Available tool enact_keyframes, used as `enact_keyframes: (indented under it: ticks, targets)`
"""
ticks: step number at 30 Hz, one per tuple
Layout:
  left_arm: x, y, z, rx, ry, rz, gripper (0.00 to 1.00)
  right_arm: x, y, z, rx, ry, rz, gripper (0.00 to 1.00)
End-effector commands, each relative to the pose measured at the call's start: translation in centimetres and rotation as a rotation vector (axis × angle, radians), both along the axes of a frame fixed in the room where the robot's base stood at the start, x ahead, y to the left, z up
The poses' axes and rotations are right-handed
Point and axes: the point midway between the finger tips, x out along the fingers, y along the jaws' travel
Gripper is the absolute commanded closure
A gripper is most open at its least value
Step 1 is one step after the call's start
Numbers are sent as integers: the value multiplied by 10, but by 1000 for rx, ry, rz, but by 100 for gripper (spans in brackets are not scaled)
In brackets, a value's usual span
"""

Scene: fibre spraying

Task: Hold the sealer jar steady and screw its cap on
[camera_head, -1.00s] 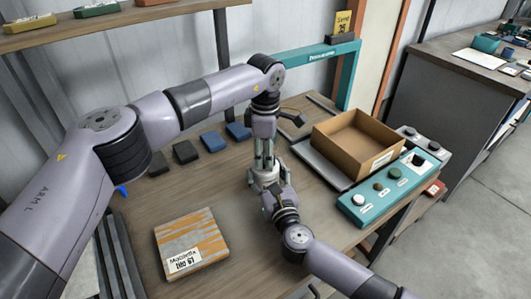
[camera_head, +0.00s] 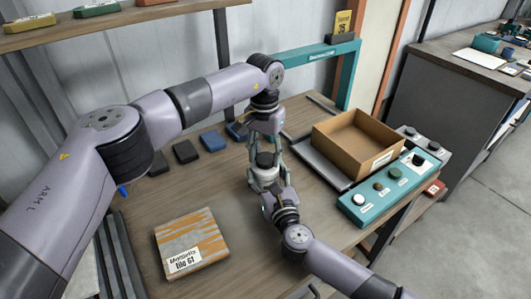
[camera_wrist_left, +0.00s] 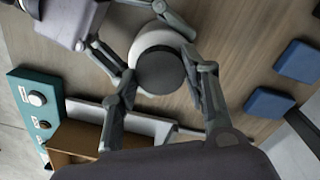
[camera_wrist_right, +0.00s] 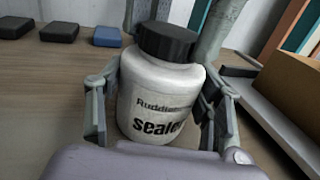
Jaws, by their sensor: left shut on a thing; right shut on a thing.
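The white sealer jar (camera_wrist_right: 160,100) stands upright in the right wrist view, its "sealer" label facing the camera. Its dark cap (camera_wrist_right: 166,42) sits on the mouth with no clear gap below it. My right gripper (camera_head: 264,180) is shut around the jar's body, one finger on each side. My left gripper (camera_head: 265,143) points down from above and is shut on the cap. In the left wrist view the cap (camera_wrist_left: 160,70) lies between the left fingers, with the white jar shoulder (camera_wrist_left: 155,38) behind it. The contact points are partly hidden.
An open cardboard box (camera_head: 352,150) and a teal button panel (camera_head: 390,188) stand to the right. Several small dark and blue blocks (camera_head: 186,152) lie behind on the left. An orange-grey tile sample (camera_head: 190,243) lies at front left. Bare table surrounds the jar.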

Motion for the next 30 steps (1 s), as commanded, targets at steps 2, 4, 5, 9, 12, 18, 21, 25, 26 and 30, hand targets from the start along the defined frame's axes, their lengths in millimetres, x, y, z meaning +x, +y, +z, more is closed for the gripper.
enact_keyframes:
  ticks: [2,4,5,9,12,18,21,25,26,30]
  targets:
    - [1,0,1,1,-3,-85,69,-1,0,-1,-2,2,1,100]
    - [1,0,1,1,-3,-135,69,-1,0,-1,-2,2,1,100]
    - [1,0,1,0,-3,-150,69,-1,0,-1,-2,2,1,100]
    - [1,0,1,0,-3,-170,69,-1,0,-1,-2,2,1,100]
    - [1,0,1,0,-3,-169,69,-1,0,-1,-1,2,1,100]
    - [1,0,1,-1,-3,-168,51,-1,0,-1,-1,2,1,100]
    - [1,0,1,0,-2,-168,44,-1,0,-1,-1,2,1,100]
    - [0,0,0,-1,-1,-167,38,-1,0,-1,-1,2,1,100]
    - [0,0,0,-1,-1,-167,38,-1,0,-1,-1,2,1,100]
    - [0,0,0,-1,-1,-167,38,-1,0,-1,-1,2,1,100]
